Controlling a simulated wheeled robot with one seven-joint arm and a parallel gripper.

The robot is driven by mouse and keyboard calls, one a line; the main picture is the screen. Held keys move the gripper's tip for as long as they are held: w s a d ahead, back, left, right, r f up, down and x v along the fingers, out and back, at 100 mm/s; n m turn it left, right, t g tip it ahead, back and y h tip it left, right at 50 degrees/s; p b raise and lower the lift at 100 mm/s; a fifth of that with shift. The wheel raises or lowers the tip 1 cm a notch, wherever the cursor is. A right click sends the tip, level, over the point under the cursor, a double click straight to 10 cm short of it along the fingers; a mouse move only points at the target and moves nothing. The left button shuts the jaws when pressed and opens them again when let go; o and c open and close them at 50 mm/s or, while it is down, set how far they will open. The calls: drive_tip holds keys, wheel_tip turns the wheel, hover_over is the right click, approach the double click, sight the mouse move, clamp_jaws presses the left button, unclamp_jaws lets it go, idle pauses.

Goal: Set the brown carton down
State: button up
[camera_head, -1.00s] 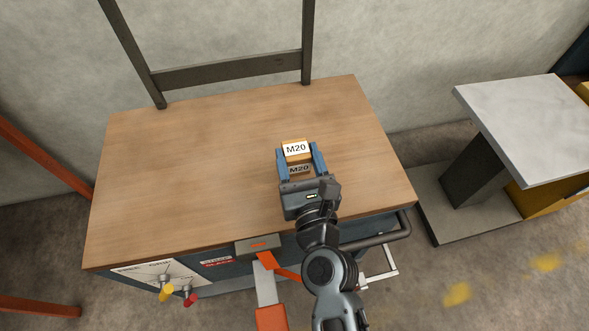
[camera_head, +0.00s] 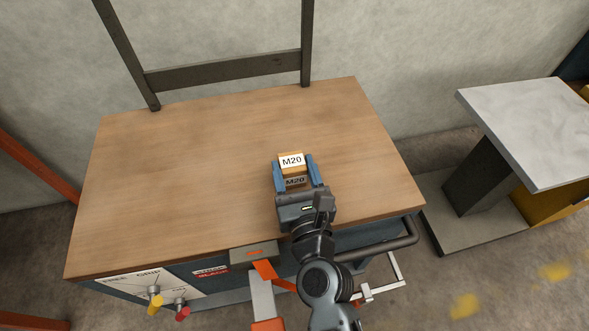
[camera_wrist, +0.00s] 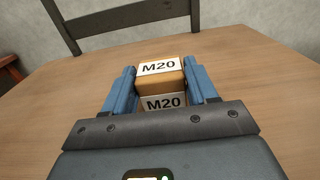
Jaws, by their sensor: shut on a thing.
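The brown carton (camera_head: 292,167) is a small box with white "M20" labels on its top and near side. My gripper (camera_head: 294,170) is shut on it, with one blue finger on each side. The carton is over the right half of the wooden tabletop (camera_head: 180,180). In the wrist view the carton (camera_wrist: 161,80) sits level between the two fingers (camera_wrist: 161,88). Its underside is hidden, so I cannot tell whether it touches the tabletop.
The tabletop around the carton is bare, with wide free room to the left. A dark metal frame (camera_head: 225,73) stands at the back edge. A grey-topped stand (camera_head: 530,125) is off to the right, apart from the bench.

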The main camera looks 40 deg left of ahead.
drive_tip(key=o, duration=1.3)
drive_tip(key=shift+f, duration=0.1)
drive_tip(key=shift+b+v, duration=0.4)
drive_tip(key=shift+v, duration=5.6)
